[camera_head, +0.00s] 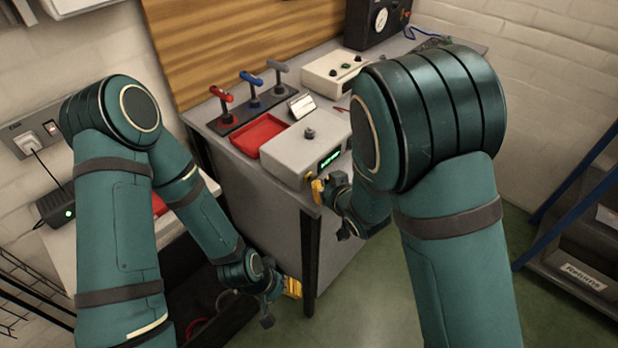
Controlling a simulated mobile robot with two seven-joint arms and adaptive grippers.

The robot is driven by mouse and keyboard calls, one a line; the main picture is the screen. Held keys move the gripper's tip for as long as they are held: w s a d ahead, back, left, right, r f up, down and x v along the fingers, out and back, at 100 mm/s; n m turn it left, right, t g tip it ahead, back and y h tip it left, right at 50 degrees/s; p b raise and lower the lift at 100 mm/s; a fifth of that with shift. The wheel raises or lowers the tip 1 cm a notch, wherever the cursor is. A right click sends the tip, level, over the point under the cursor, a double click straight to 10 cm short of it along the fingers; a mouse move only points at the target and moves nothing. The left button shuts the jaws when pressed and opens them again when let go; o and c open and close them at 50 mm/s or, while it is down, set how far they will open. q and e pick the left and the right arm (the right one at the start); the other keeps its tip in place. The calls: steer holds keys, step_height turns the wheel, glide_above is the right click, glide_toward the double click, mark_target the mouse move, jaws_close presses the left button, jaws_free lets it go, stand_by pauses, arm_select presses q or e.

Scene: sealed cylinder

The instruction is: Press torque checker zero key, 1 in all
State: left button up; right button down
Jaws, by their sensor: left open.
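The torque checker (292,156) appears to be the grey box with a lit green display on its front face and a dark knob on top. It sits at the near end of the grey bench. I cannot make out its zero key. My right gripper (326,190) is just in front of the box's front face, below the display, with a yellow part close to it. Whether it touches the box, and whether it is open, I cannot tell. My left gripper (280,300) is open, low beside the bench's near leg, away from the checker.
A red tray (260,136) lies left of the checker. A cream box (333,72) and a black gauge unit (378,22) stand farther back. A shelf (580,230) is at the right.

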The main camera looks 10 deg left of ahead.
steer(key=shift+w+a, duration=0.1)
steer(key=shift+a, duration=0.05)
steer(key=shift+w+a, duration=0.2)
stand_by(0.3)
steer(key=shift+w+a+b, duration=0.2)
steer(key=shift+a+b, duration=0.1)
steer(key=shift+b, duration=0.1)
stand_by(0.6)
steer(key=shift+s+d, duration=0.1)
stand_by(0.3)
steer(key=shift+s+d, duration=0.35)
steer(key=shift+d, duration=0.2)
steer(key=s+d, duration=0.1)
steer(key=d, duration=0.1)
steer(key=s+d+b, duration=0.1)
steer(key=s+d, duration=0.1)
stand_by(0.5)
stand_by(0.7)
